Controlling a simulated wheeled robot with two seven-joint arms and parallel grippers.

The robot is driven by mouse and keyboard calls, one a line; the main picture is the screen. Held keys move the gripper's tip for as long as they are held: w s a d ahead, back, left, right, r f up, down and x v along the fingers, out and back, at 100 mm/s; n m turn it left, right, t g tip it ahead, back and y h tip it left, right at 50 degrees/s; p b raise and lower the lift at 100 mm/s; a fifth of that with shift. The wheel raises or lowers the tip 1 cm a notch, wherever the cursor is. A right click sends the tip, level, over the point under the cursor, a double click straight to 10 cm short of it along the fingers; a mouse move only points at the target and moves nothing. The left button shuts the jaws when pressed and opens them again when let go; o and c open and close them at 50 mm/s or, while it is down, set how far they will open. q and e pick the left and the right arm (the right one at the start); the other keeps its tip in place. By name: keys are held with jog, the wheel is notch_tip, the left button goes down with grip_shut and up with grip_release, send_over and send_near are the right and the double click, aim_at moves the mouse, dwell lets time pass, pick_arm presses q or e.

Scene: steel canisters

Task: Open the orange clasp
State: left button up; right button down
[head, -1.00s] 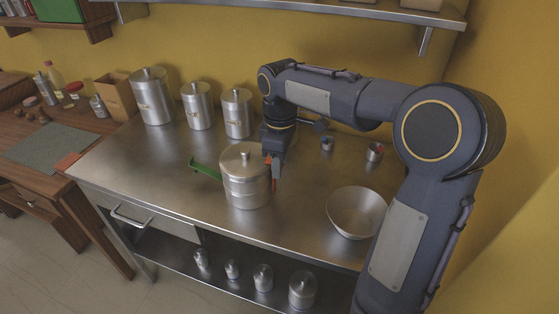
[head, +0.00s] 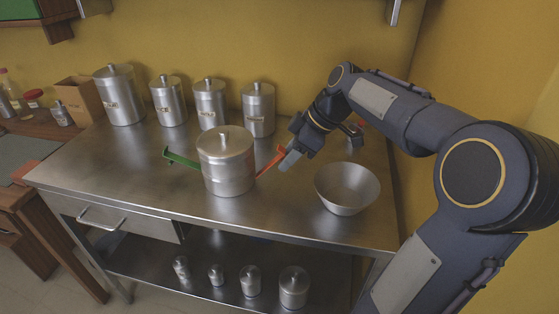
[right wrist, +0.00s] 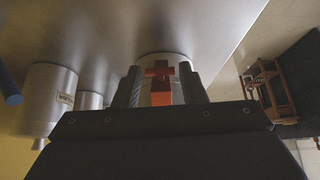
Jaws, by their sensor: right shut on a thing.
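A steel canister with a knobbed lid (head: 227,170) stands on the steel table; it also shows in the right wrist view (right wrist: 152,60). The orange clasp (head: 268,162) sticks out from its right side, slanting up and outward. In the right wrist view the orange clasp (right wrist: 161,88) lies between my fingers. My right gripper (head: 288,160) is shut on the outer end of the orange clasp, apart from the canister wall. A green clasp (head: 182,159) sticks out from the canister's left side. The lid sits on the canister. My left gripper is not in view.
A metal bowl (head: 346,190) stands close to the right of my right gripper. Several labelled canisters (head: 168,102) line the back of the table (head: 120,168). The tabletop in front of the canister is clear. Small canisters (head: 293,288) stand on the lower shelf.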

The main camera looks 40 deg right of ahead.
jog(key=f+b, duration=0.1)
jog(key=s+d+f, duration=0.1)
jog(key=f, duration=0.1)
jog(key=shift+s+d+f+b, duration=0.1)
jog(key=shift+s+d+b, duration=0.1)
jog(key=shift+b, duration=0.2)
jog(key=shift+s+d+f+b, duration=0.15)
jog(key=shift+s+f+b, duration=0.05)
jog(key=shift+f+b, duration=0.35)
jog(key=shift+s+d+f+b, duration=0.15)
jog(key=shift+f+b, duration=0.3)
jog(key=shift+f, duration=0.15)
jog(key=c, duration=0.9)
grip_release()
jog(key=shift+r, duration=0.15)
jog(key=shift+d+r, duration=0.1)
jog(key=shift+r, duration=0.15)
jog(key=p+v, duration=0.2)
jog(key=v, duration=0.5)
jog(key=shift+s, duration=0.1)
